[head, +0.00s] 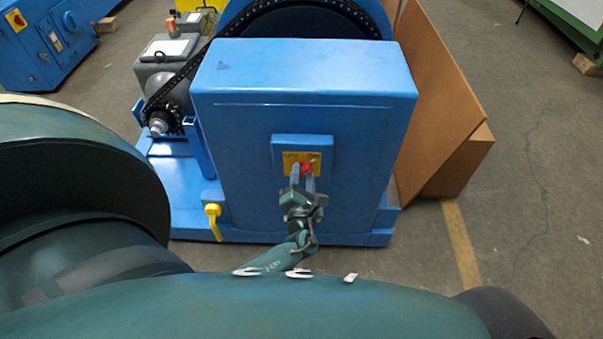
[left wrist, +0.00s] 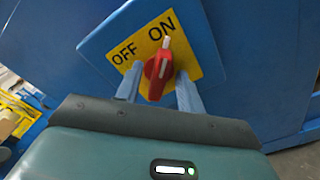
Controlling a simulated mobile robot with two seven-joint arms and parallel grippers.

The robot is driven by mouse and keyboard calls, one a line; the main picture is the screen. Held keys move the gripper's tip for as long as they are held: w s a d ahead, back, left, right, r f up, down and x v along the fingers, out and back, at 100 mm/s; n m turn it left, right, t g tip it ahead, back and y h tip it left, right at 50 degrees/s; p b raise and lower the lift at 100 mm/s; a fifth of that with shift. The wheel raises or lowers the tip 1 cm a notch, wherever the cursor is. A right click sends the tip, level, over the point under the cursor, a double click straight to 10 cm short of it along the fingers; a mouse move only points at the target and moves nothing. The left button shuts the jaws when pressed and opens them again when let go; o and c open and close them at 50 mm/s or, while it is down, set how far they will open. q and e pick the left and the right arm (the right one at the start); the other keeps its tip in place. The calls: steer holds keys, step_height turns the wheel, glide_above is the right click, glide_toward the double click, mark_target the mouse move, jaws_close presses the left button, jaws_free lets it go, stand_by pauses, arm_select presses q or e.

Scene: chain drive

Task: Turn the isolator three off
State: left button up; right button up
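The isolator's red knob (left wrist: 158,72) sits on a yellow plate (left wrist: 207,62) marked OFF and ON. The plate is on a raised blue box (head: 324,144) on the front of the blue machine housing (head: 250,150). The knob's white mark points up at the word ON. In the head view the red knob (head: 306,167) is partly hidden by my gripper. My left gripper (left wrist: 158,88) is open, with one finger on each side of the knob. Narrow gaps seem to show between fingers and knob. The left gripper also shows in the head view (head: 303,177). My right gripper is not in view.
A yellow lever handle (head: 213,220) sticks out low on the machine's left. A black chain (head: 182,75) and sprocket run beside a grey motor (head: 165,55). Brown boards (head: 432,100) lean at the right. Another blue cabinet (head: 45,45) stands far left.

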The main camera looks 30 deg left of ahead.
arm_select(q)
jaws_close()
stand_by(0.4)
